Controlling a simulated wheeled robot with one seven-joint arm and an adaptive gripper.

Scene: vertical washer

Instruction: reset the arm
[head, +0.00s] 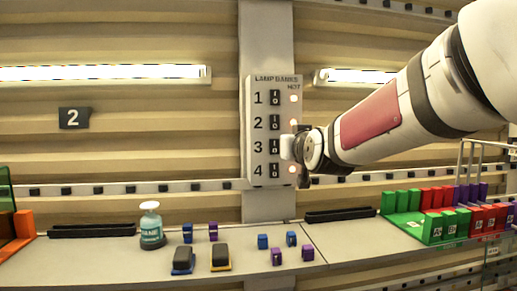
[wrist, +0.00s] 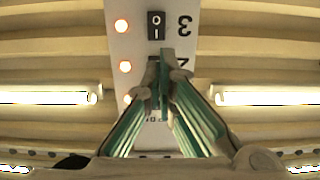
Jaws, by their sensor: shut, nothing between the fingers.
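My arm (head: 400,105) reaches in from the upper right in the head view. My gripper (head: 287,147) is in front of the wall panel (head: 249,125), beside switch 3 (head: 275,147). In the wrist view my gripper (wrist: 160,85) is shut with nothing between its fingertips. The fingers cover much of switch 2 there, and switch 3 (wrist: 156,25) shows clear above them. I cannot tell whether the fingertips touch the panel. The panel reads "LAMP BANKS" and carries switches 1 to 4. Red-orange lights glow beside 1, 2 and 4; the gripper hides the one at 3.
Lit tubes (head: 100,73) flank the panel. Below it, a shelf (head: 120,258) carries a teal bottle (head: 151,229), two dark brushes (head: 220,256) and small blue and purple blocks (head: 263,241). Green, red and purple bins (head: 434,226) stand at the right. Air around the arm's underside looks clear.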

